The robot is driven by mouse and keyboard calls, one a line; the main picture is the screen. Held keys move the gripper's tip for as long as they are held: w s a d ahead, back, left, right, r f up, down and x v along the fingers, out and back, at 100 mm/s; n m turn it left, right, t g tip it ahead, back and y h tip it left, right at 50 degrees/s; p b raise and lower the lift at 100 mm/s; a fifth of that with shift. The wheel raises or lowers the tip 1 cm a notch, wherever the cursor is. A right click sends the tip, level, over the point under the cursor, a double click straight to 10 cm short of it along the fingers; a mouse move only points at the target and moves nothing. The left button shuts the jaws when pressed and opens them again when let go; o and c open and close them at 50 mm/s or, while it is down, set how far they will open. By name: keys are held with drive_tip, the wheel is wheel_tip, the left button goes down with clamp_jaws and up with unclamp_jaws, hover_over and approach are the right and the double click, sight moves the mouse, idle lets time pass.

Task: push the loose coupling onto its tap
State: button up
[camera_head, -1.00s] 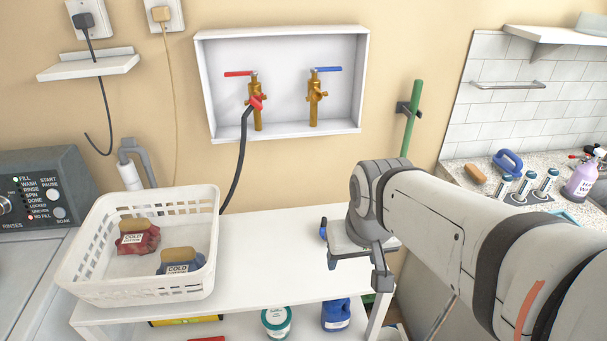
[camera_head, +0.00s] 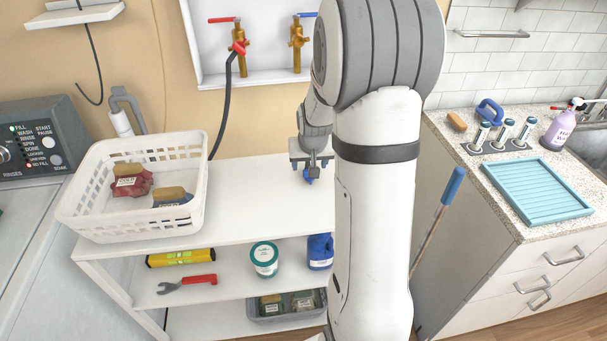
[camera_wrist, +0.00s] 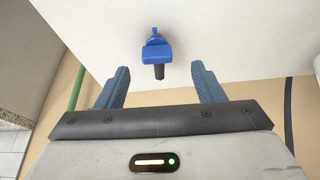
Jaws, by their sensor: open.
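The loose coupling is blue with a short dark end. It lies on the white top shelf in the wrist view (camera_wrist: 156,50) and shows as a small blue shape under my gripper in the head view (camera_head: 309,176). My gripper (camera_wrist: 160,68) is open above the shelf, one blue-grey finger on each side of the coupling's line; contact is not visible. The tap with the blue lever (camera_head: 297,42) is brass, at the right of the wall box, partly beside my arm. The red-lever tap (camera_head: 239,45) carries a red coupling with a black hose.
A white basket (camera_head: 90,215) with labelled packs stands on the left of the white shelf unit (camera_head: 250,190). A counter with a teal tray (camera_head: 535,190) is at right. The shelf top's middle is clear.

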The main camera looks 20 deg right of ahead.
drive_tip(key=p+x, duration=0.1)
drive_tip(key=x, duration=0.5)
drive_tip(key=shift+d+f, duration=0.2)
drive_tip(key=shift+f, duration=0.1)
drive_tip(key=c, duration=1.2)
